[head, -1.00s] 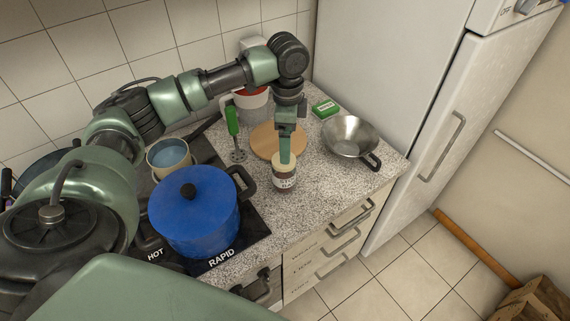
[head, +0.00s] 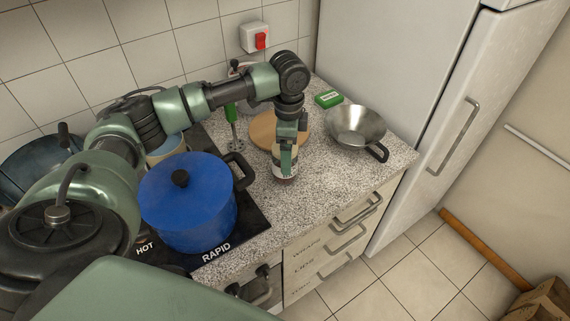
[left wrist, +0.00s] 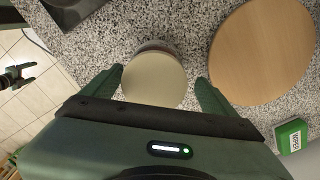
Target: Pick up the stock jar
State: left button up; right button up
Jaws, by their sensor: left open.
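The stock jar (head: 284,168) stands upright on the speckled counter, a dark jar with a pale label and a cream lid. In the left wrist view its round cream lid (left wrist: 154,79) lies between my two fingers. My left gripper (head: 286,160) points down over the jar, its fingers open on either side of it. In the left wrist view the left gripper (left wrist: 160,88) shows a gap between each finger and the lid. The gripper hides part of the jar in the head view. A gripper at the left edge of the wrist view (left wrist: 20,76) is small and far off.
A round wooden board (head: 264,128) lies just behind the jar. A metal pan (head: 357,126) and a green wipes box (head: 328,98) are to the right. A blue pot (head: 187,205) stands on the hob to the left, beside a green hand blender (head: 231,117). Bare counter lies in front.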

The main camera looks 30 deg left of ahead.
pick_arm(q)
jog(key=f+p, duration=0.1)
jog(key=f, duration=0.1)
jog(key=s+f, duration=0.1)
jog(key=f, duration=0.1)
jog(key=shift+a+f+p, duration=0.15)
jog(key=shift+f+p, duration=0.1)
jog(key=shift+p, duration=0.1)
jog(key=shift+f, duration=0.35)
jog(key=c, duration=1.7)
jog(key=shift+w+r, duration=0.1)
jog(key=shift+c, duration=0.6)
jog(key=shift+r, duration=0.1)
